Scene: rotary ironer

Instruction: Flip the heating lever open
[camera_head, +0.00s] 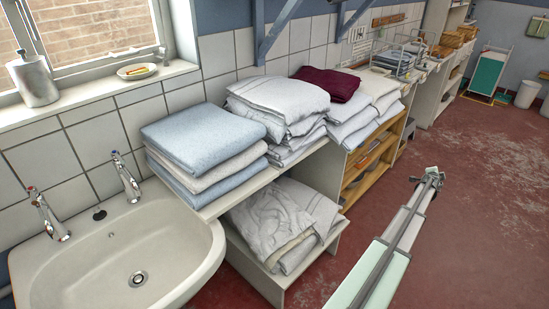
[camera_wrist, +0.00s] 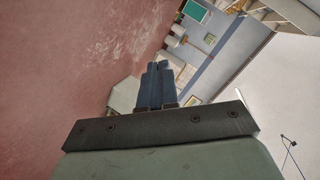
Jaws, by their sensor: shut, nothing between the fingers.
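My gripper (camera_wrist: 158,68) shows in the wrist view with its two dark fingers pressed together and nothing between them. It points into the room, over open red floor and away from any near object. In the head view an arm of mine reaches out from the lower right over the floor, but the fingers are too small to make out there. I cannot make out the heating lever or the rotary ironer in either view.
In the head view a white sink (camera_head: 75,270) stands at lower left. Folded blue towels (camera_head: 205,140) and white linens (camera_head: 275,97) lie on a shelf beside it. A wooden shelf unit (camera_head: 372,165) stands further back. Red floor (camera_head: 490,200) is clear on the right.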

